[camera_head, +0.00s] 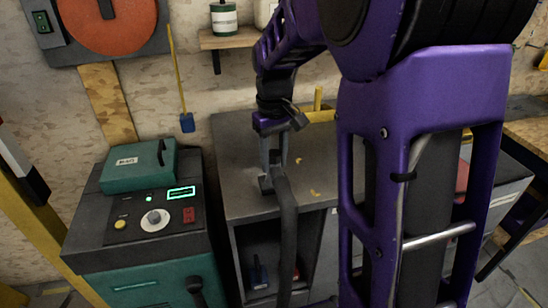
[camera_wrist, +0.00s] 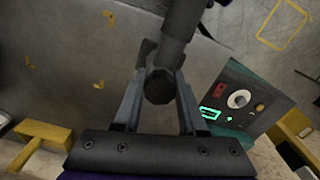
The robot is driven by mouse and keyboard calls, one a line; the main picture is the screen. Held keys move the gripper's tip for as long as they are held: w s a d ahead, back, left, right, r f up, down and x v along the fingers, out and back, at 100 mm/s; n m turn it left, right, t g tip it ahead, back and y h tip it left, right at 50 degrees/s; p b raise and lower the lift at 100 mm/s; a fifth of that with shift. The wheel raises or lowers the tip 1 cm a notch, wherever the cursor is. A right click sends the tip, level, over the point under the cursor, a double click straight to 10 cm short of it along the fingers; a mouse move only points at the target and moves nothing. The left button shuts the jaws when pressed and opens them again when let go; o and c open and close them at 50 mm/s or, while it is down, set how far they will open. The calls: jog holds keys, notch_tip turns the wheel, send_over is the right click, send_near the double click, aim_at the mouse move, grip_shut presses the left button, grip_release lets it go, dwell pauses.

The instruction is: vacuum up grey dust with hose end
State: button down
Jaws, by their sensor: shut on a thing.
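My gripper (camera_head: 272,178) hangs above the grey cabinet top (camera_head: 235,150). It is shut on the end of a dark hose (camera_head: 287,225), which drops past the cabinet's front. In the wrist view my gripper (camera_wrist: 158,82) has its two fingers on either side of the dark hose end (camera_wrist: 158,88), and the hose (camera_wrist: 176,22) runs up out of the picture. Small yellow-brown flecks (camera_wrist: 99,85) lie on the cabinet top, left of the hose. I cannot make out grey dust against the grey surface. Whether the hose end touches the top cannot be told.
A green machine (camera_head: 150,282) with a lit control panel stands left of the cabinet, with a green case (camera_head: 140,166) on top. A yellow object (camera_head: 318,108) is at the cabinet's back. A small shelf (camera_head: 228,40) is on the wall. My arm hides much of the right.

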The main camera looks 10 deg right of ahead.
jog(key=shift+f+b, duration=0.6)
jog(key=shift+f, duration=0.4)
dwell(0.3)
